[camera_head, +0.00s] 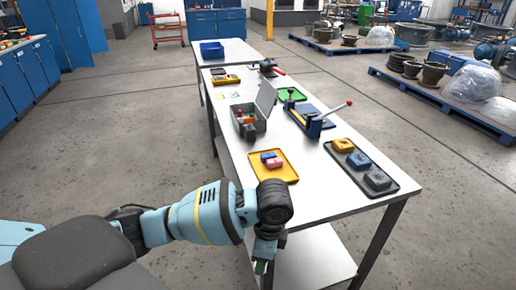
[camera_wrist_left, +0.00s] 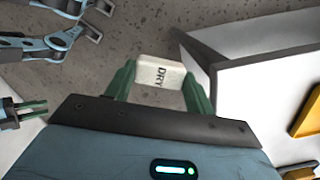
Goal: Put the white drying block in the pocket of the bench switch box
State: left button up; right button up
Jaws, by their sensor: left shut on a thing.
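The white drying block (camera_wrist_left: 160,72), marked DRY, is between the green fingers of my left gripper (camera_wrist_left: 158,84), which is shut on it. In the head view my left gripper (camera_head: 262,266) hangs low at the near end of the bench, off its left edge; the block is hard to make out there. The switch box (camera_head: 249,124) is grey, stands on the bench with its lid raised, and holds red and dark parts; its pocket cannot be made out. At the left of the wrist view another green-fingered gripper (camera_wrist_left: 32,108) shows, apparently my right one.
The bench (camera_head: 232,140) runs away from me. A yellow tray (camera_head: 283,173) with pink and blue blocks lies nearest. A black tray (camera_head: 383,181) with several blocks is at right. A blue fixture with a red-knobbed lever (camera_head: 318,122) stands right of the box. Bare bench top lies between the trays.

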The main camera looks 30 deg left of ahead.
pick_arm(q)
jog(key=s+f+n+h, duration=0.1)
jog(key=s+f+n, duration=0.3)
jog(key=n, duration=0.9)
jog(key=s, duration=0.3)
jog(key=shift+d+f+g+p, duration=0.2)
jog(key=shift+g+p, duration=0.1)
jog(key=shift+g, duration=0.1)
jog(key=shift+s+a, duration=0.1)
